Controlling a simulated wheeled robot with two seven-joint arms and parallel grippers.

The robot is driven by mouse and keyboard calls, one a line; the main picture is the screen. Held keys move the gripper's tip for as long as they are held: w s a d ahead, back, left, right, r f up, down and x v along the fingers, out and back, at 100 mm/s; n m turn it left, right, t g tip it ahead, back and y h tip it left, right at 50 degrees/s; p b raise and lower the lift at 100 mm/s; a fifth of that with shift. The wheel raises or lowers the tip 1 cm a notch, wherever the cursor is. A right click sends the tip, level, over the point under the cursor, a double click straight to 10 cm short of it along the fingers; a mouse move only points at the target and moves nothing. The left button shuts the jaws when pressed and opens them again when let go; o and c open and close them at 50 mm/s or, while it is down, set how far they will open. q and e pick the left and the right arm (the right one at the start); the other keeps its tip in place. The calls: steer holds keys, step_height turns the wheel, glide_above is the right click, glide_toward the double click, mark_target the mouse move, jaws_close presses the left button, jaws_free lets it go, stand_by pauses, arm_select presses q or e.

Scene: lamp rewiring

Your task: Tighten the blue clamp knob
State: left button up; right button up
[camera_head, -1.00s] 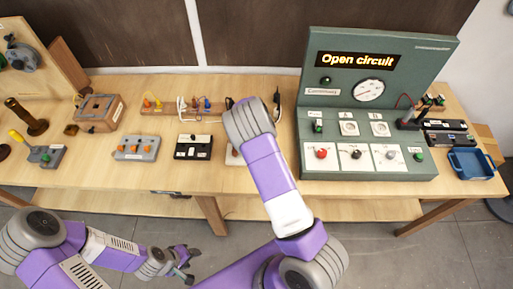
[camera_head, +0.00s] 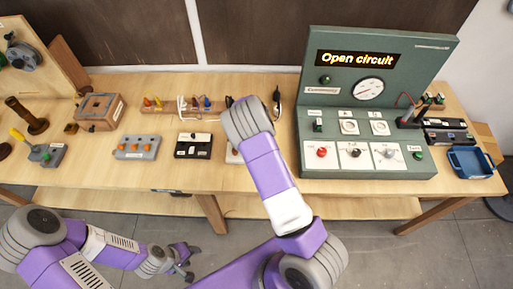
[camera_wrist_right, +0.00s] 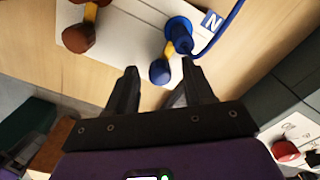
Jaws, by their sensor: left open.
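The blue clamp knob (camera_wrist_right: 160,72) shows in the right wrist view, on a yellow stem beside a round blue terminal (camera_wrist_right: 178,35) marked N, on a white base (camera_wrist_right: 125,30). My right gripper (camera_wrist_right: 159,66) is open. The knob appears between its fingertips in the picture, with a gap on both sides; I cannot tell the depth between them. In the head view my right arm hides the right gripper and the blue knob. My left gripper (camera_head: 186,262) is open and empty, low in front of the table, far from the knob.
A brown-red knob (camera_wrist_right: 78,38) stands on the same white base. A blue cable curves away from the terminal. The green test panel (camera_head: 310,160) reads "Open circuit" and stands right of my right arm. A black block (camera_head: 193,146) lies to its left.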

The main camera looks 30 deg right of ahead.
step_height(320, 180, up, 8)
steer(key=shift+f, duration=0.2)
stand_by(0.3)
stand_by(0.5)
